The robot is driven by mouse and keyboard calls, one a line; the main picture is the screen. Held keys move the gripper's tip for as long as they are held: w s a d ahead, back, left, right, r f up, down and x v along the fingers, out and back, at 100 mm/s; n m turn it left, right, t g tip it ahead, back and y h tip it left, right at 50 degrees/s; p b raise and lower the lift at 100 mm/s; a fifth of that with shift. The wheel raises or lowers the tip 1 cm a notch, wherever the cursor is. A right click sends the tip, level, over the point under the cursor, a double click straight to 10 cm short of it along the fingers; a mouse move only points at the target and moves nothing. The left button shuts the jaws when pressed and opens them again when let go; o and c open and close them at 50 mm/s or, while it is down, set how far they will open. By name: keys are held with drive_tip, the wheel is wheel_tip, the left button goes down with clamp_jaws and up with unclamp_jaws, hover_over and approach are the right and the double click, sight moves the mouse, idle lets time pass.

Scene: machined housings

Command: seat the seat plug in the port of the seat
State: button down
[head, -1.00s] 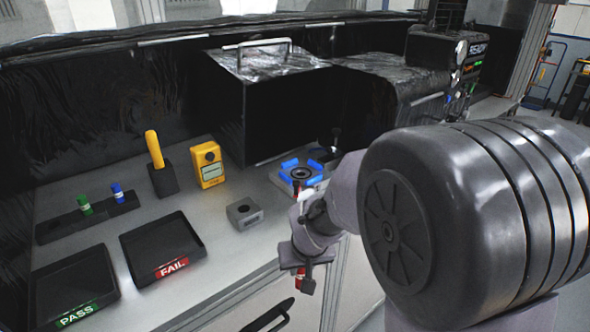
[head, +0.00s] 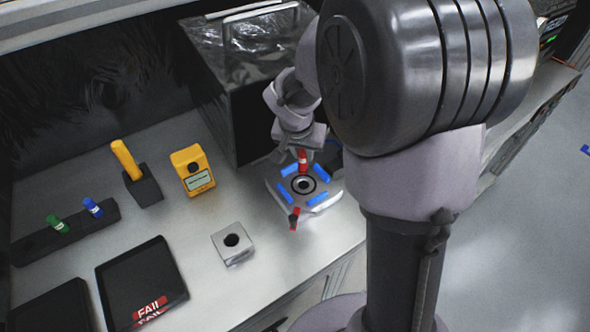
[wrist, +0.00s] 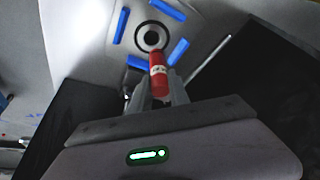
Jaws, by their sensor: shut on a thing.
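The red seat plug (head: 303,161) with a white label is held in my gripper (head: 303,148). In the wrist view the plug (wrist: 158,72) sits between the two fingers of my gripper (wrist: 160,88), its far end near the dark ring. The seat looks to be the light plate (head: 325,203) with blue blocks around a black ring and a round port (head: 303,184). In the wrist view the port (wrist: 151,38) is just beyond the plug's end and open. The plug appears above the plate, towards its back side; the exact gap cannot be told.
A grey block with a hole (head: 232,243) stands left of the plate. A red piece (head: 294,218) is at the plate's front edge. A black-covered box (head: 245,80) rises close behind. A yellow meter (head: 193,171) and the FAIL tray (head: 140,285) are farther left.

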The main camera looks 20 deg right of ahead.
sight(304, 173)
drive_tip(key=f, duration=0.2)
drive_tip(key=f+b, duration=0.1)
drive_tip(key=f, duration=0.2)
drive_tip(key=f+b, duration=0.1)
drive_tip(key=f, duration=0.1)
drive_tip(key=shift+s+f, duration=0.4)
drive_tip(key=shift+f, duration=0.15)
drive_tip(key=shift+f+b, duration=0.2)
drive_tip(key=shift+b, duration=0.1)
drive_tip(key=c, duration=1.2)
unclamp_jaws()
drive_tip(key=shift+w, duration=0.1)
drive_tip(key=shift+c, duration=0.2)
drive_tip(key=shift+r, duration=0.1)
